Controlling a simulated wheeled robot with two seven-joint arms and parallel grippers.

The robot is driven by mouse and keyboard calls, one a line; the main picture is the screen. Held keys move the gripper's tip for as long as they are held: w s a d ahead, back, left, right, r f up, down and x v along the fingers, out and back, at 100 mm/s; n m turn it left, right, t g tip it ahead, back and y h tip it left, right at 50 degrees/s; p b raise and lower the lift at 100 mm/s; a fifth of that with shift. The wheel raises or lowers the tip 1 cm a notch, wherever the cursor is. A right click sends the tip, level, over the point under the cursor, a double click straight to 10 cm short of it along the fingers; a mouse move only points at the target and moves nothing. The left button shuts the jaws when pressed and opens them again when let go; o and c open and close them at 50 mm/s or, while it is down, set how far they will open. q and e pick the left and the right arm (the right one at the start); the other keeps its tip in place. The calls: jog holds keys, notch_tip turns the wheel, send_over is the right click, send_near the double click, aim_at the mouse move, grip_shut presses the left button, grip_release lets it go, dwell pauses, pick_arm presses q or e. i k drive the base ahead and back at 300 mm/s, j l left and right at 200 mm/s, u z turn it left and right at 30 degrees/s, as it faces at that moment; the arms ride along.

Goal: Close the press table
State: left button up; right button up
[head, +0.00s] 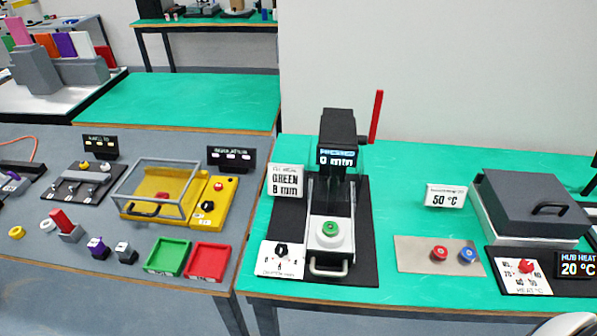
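The press (338,140) stands on the green-topped table, with a dark head and a display that seems to read 0 mm. Its red lever (376,116) points up on the right side. The press table (328,256) is slid out toward the front, clear of the head, with its metal handle (328,270) at the near end. A white round holder with a green ring-shaped part (330,229) sits on it.
A card reading GREEN 8 mm (286,181) stands left of the press, and a dial card (282,259) lies at its front left. A steel plate with red and blue parts (440,255) and a grey lidded box (530,205) are to the right. Green tabletop lies between.

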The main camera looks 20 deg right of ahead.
aim_at(330, 242)
jog(key=z, duration=0.95)
